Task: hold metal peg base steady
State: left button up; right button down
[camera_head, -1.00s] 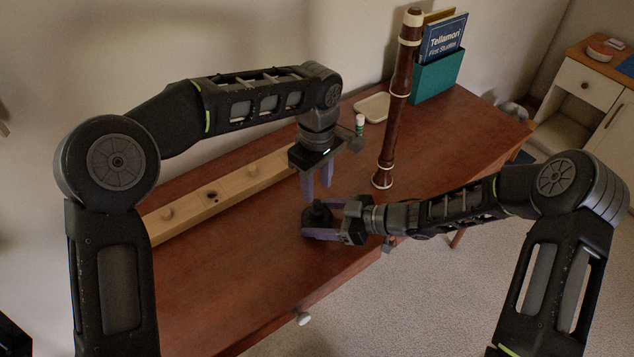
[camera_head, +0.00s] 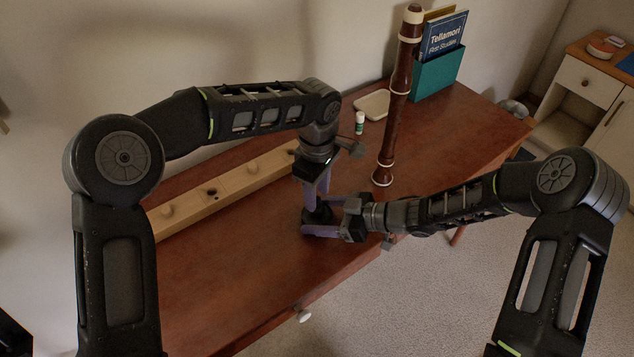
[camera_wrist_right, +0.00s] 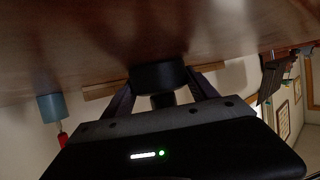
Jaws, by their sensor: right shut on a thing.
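The metal peg base (camera_head: 319,216) is a dark round piece standing on the reddish-brown wooden top. My right gripper (camera_head: 322,217) reaches in from the right, low over the wood, with its fingers shut around the base. In the right wrist view the dark round base (camera_wrist_right: 158,76) sits between the two fingers, against the wood. My left gripper (camera_head: 317,190) points down directly above the base, its fingertips near the base's top. Its fingers partly overlap in this view, so whether they touch the base or hold anything is hidden.
A white dish (camera_head: 373,104), a small green-and-white tube (camera_head: 360,123) and a teal book holder (camera_head: 436,75) sit farther back. The front-left wood is clear.

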pick_arm(q)
jog(key=shift+f, duration=2.15)
grip_shut()
